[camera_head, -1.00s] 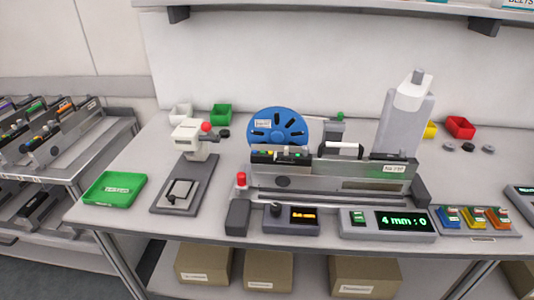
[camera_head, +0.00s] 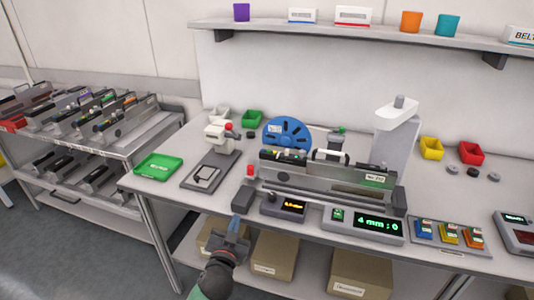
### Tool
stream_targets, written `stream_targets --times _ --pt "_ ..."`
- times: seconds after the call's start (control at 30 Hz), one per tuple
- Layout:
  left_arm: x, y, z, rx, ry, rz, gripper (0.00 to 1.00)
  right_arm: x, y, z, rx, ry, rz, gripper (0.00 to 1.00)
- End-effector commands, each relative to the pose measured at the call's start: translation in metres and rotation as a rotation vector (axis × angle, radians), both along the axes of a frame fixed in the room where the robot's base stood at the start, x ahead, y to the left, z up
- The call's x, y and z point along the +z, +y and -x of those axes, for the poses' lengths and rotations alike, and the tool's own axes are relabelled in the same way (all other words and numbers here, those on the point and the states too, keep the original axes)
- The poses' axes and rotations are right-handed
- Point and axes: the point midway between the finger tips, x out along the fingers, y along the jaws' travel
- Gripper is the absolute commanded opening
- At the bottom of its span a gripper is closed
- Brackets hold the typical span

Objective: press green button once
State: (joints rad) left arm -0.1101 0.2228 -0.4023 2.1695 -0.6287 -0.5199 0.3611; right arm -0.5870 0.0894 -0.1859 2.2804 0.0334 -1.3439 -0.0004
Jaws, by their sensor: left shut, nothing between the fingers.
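A small green button (camera_head: 338,214) sits on the left part of a grey counter box (camera_head: 363,238) at the front of the bench. Beside the button the box has a dark display with green text that looks like "4 mm : 0". My left gripper (camera_head: 236,224) is in the lower middle, shut and empty. It is at the bench's front edge, left of the counter box and apart from the green button. My right gripper is not in view.
A feeder (camera_head: 325,178) with a blue reel (camera_head: 287,133) stands behind the box. A dark knob box (camera_head: 283,207) lies between my gripper and the button. A red button (camera_head: 250,171) is left of the feeder. Cardboard boxes (camera_head: 275,254) are under the bench.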

Motion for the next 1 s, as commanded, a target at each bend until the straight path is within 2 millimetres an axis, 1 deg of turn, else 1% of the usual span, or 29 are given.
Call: stream_targets --times 0.03,0.2,0.4,0.5,0.6,0.7,0.83,1.0 --pt "0.021 -0.005 -0.008 -0.017 -0.056 -0.016 0.0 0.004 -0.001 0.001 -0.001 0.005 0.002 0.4" --pt "0.078 -0.03 -0.024 -0.101 -0.244 -0.071 0.0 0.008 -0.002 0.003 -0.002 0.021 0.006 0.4" --pt "0.138 -0.069 -0.033 -0.237 -0.46 -0.159 0.0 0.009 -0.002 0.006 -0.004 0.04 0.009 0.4" --pt "0.163 -0.088 -0.035 -0.313 -0.556 -0.213 0.0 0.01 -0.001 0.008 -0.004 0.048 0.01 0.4" --pt "0.185 -0.108 -0.034 -0.391 -0.646 -0.275 0.0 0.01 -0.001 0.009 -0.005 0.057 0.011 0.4" --pt "0.202 -0.128 -0.032 -0.473 -0.723 -0.342 0.0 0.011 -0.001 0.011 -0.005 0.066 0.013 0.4" --pt "0.219 -0.151 -0.029 -0.583 -0.81 -0.443 0.0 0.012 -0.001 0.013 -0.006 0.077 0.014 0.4" --pt "0.232 -0.178 -0.027 -0.724 -0.891 -0.593 0.0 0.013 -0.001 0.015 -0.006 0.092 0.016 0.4"
